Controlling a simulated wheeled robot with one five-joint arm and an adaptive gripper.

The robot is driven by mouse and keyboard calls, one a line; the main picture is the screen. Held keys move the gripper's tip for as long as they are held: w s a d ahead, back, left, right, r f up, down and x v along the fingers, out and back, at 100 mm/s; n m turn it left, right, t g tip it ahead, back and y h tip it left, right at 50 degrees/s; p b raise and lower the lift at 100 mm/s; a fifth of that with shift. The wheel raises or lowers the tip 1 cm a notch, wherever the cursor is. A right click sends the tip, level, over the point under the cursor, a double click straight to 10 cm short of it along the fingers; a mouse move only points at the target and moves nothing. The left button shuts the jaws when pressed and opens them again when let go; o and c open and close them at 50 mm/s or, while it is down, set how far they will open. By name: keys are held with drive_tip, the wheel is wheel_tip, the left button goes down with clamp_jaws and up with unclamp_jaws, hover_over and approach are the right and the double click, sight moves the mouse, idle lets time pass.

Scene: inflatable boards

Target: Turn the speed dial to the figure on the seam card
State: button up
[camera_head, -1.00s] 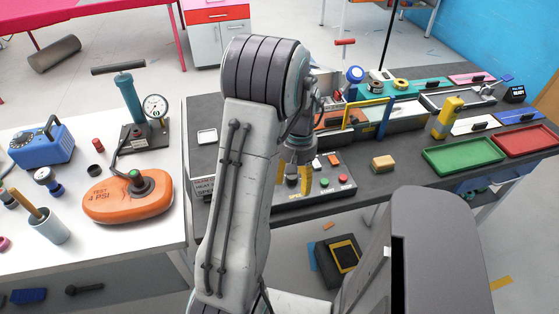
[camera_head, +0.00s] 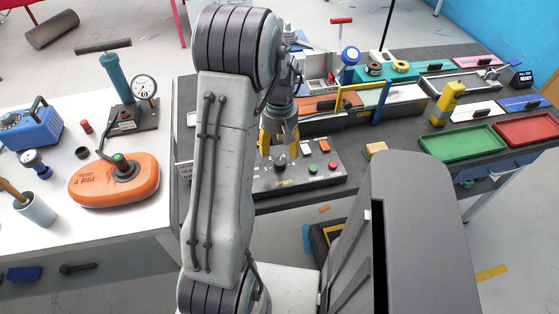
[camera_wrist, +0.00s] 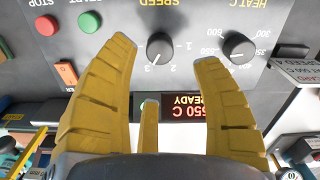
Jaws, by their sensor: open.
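The speed dial (camera_wrist: 160,47) is a dark round knob on the control panel, with the figures 1, 2 and 3 beside it. The panel shows upside down in the wrist view. A light mark on the knob seems to face the 2–3 side; I cannot read it exactly. My gripper (camera_wrist: 166,52) is open, with its yellow fingers on either side of the dial and apart from it. The dial (camera_head: 280,160) also shows below my gripper (camera_head: 279,146) in the head view. The seam card (camera_wrist: 298,88) is partly cut off at the right; its speed figure is unreadable.
The heat dial (camera_wrist: 239,46) is close beside one finger. A lit display (camera_wrist: 188,108) reads 650 C READY. Green (camera_wrist: 89,22) and red (camera_wrist: 46,25) buttons and an orange switch (camera_wrist: 65,74) are on the other side.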

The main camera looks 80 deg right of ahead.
sight(279, 162)
drive_tip(key=shift+f, duration=3.4)
drive_tip(key=shift+c, duration=0.4)
clamp_jaws()
drive_tip(key=shift+f+m+b, duration=0.15)
drive_tip(key=shift+m+b, duration=0.4)
drive_tip(key=shift+m, duration=0.65)
drive_tip(key=m+b, duration=0.1)
drive_tip(key=m, duration=0.2)
drive_tip(key=shift+b, duration=0.3)
drive_tip(key=c, duration=1.1)
unclamp_jaws()
drive_tip(key=m+b, duration=0.2)
drive_tip(key=m, duration=0.4)
drive_tip(key=shift+a, duration=0.1)
drive_tip(key=shift+m, duration=0.4)
